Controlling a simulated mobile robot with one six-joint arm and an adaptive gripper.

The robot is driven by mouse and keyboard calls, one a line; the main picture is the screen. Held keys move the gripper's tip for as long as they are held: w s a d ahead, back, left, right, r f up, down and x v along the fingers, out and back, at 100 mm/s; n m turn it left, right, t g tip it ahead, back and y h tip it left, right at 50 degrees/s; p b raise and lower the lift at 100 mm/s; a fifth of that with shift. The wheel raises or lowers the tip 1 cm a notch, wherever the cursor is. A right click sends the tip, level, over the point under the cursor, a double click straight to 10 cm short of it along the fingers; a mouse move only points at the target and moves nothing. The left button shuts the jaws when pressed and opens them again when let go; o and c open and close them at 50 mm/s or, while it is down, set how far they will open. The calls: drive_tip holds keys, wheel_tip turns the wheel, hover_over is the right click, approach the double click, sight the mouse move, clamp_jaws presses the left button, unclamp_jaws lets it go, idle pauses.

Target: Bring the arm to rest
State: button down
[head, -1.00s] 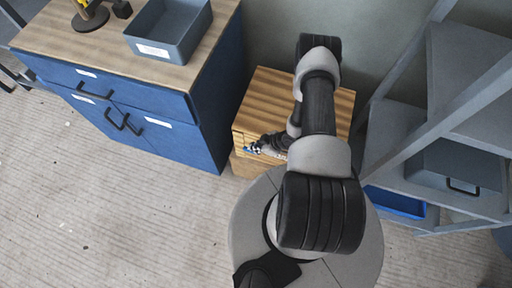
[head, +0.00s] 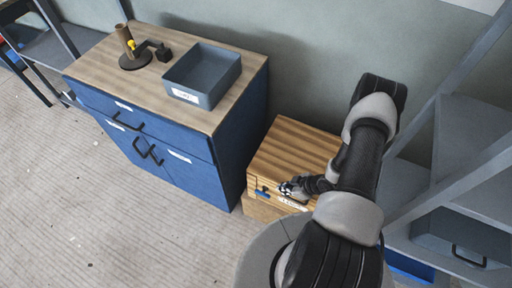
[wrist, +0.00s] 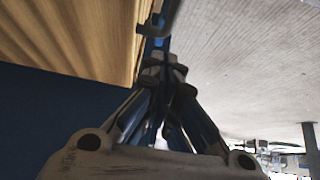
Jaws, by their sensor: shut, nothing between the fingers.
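My arm (head: 352,170) reaches forward from my base in the head view, bent, with its wrist low at the front of a wooden box (head: 295,145). My gripper (wrist: 163,65) is shut and empty in the wrist view, its fingertips together. In the head view the gripper is small and partly hidden by my own wrist. A small blue part (head: 262,190) shows on the box's front, just left of my wrist. In the wrist view a dark hook-shaped piece (wrist: 152,27) lies just beyond the fingertips; I cannot tell whether they touch.
A blue cabinet (head: 180,155) stands left of the box, with a grey bin (head: 205,75) and a small stand (head: 135,58) on top. A grey shelf frame (head: 465,150) with a drawer-like bin (head: 460,240) stands close on the right.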

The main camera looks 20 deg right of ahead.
drive_tip(key=w+d+r+g+h, duration=0.1)
drive_tip(key=w+d+r+h, duration=0.1)
drive_tip(key=w+d+r, duration=0.3)
drive_tip(key=w+d+r+h, duration=0.2)
drive_tip(key=d+r, duration=0.1)
drive_tip(key=r, duration=0.5)
drive_tip(key=w+r+m+h, duration=0.3)
drive_tip(key=r, duration=1.5)
drive_tip(key=s+a+r+m, duration=0.1)
drive_tip(key=s+a+r, duration=0.1)
drive_tip(key=a+r, duration=0.35)
drive_tip(key=s+a+r+m, duration=0.2)
drive_tip(key=s+a+r, duration=0.1)
drive_tip(key=r, duration=0.6)
drive_tip(key=s+a+r+m+y, duration=0.1)
drive_tip(key=s+a+r, duration=0.3)
drive_tip(key=s+a, duration=0.2)
drive_tip(key=s+a+r+m+y, duration=0.1)
drive_tip(key=s+a+r, duration=0.2)
drive_tip(key=s+a, duration=0.4)
drive_tip(key=shift+s+a+r+y, duration=0.3)
drive_tip(key=shift+s+r, duration=0.1)
drive_tip(key=shift+s, duration=0.7)
